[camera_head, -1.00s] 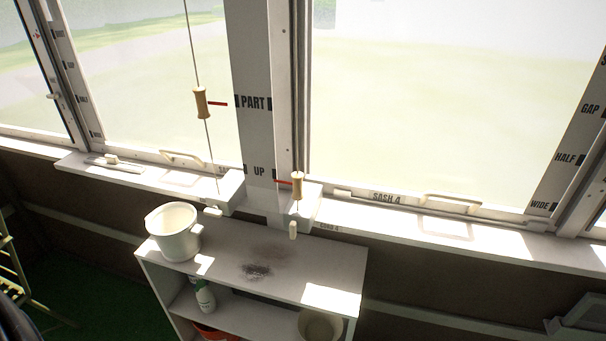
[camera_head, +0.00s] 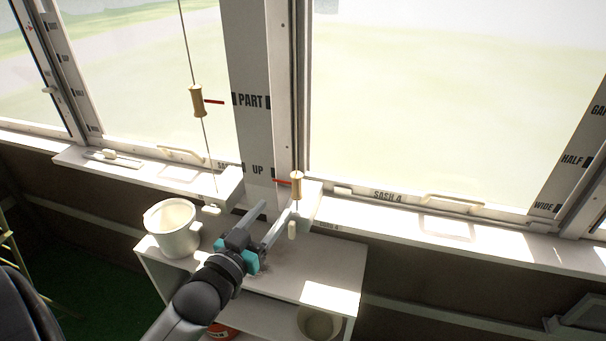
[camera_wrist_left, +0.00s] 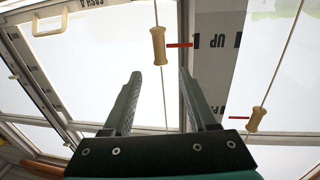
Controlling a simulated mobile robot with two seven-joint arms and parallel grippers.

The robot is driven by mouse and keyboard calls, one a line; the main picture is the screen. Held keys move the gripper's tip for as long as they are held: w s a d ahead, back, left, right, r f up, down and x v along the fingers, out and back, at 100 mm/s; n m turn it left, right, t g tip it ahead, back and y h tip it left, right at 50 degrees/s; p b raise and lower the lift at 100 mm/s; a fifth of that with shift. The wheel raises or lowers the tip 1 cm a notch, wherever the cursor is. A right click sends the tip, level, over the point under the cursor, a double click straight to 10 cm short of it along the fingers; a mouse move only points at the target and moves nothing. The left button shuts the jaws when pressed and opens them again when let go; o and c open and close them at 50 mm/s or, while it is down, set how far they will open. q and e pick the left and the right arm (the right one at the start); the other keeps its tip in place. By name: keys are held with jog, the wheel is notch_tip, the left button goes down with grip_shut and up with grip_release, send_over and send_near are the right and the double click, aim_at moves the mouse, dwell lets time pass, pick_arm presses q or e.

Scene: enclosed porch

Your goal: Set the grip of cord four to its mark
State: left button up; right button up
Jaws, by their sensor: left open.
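The wooden grip of cord four (camera_head: 296,184) hangs on its cord at the right of the post, above the CORD 4 label. Its red pointer is level with the UP mark (camera_head: 257,170). In the left wrist view the grip (camera_wrist_left: 158,45) shows beyond the fingertips, with its cord running down between the fingers. My left gripper (camera_head: 276,210) is open and empty, below and left of the grip in the head view, apart from it. My right gripper is not in view.
Another wooden grip (camera_head: 197,101) hangs on the left cord, its red pointer by the PART mark (camera_head: 250,101). A white bucket (camera_head: 172,240) stands on the shelf unit (camera_head: 310,262) below, left of my arm. The window sill (camera_head: 480,240) runs behind.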

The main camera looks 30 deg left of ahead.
aim_at(297, 186)
pick_arm(q)
jog(key=w, duration=0.5)
jog(key=w+b, duration=0.1)
jog(key=w, duration=0.4)
jog(key=w+a+b, duration=0.1)
jog(key=w, duration=0.4)
jog(key=shift+f, duration=0.1)
jog(key=shift+c, duration=0.3)
grip_shut()
dwell(0.9)
